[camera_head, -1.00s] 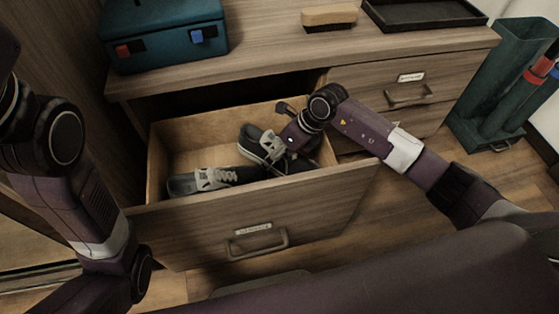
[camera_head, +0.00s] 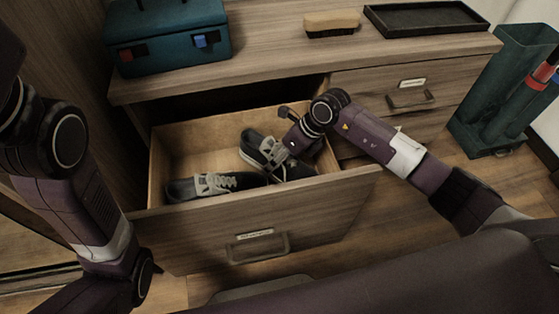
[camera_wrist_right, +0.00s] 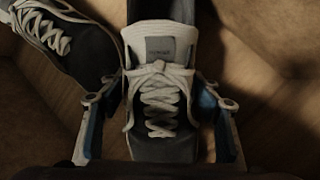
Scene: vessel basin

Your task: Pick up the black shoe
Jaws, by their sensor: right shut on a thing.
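Two dark shoes with light grey laces and trim lie in the open drawer (camera_head: 210,238). The dark shoe (camera_head: 262,148) on the right is at my right gripper (camera_head: 288,150). In the right wrist view this shoe (camera_wrist_right: 160,95) fills the middle, with its laces and tongue label facing the camera. My right gripper's fingers (camera_wrist_right: 158,130) sit on either side of it, shut on it. The other shoe (camera_head: 215,185) lies at the drawer's front left, and part of it (camera_wrist_right: 60,40) shows at the upper left. My left arm shows, but its gripper is out of view.
The drawer's front wall and right side are close to my right arm. A teal box (camera_head: 165,35), a brush (camera_head: 331,22) and a black tray (camera_head: 425,18) stand on the dresser top. A green bin (camera_head: 500,85) stands at the right. The drawer's back left is clear.

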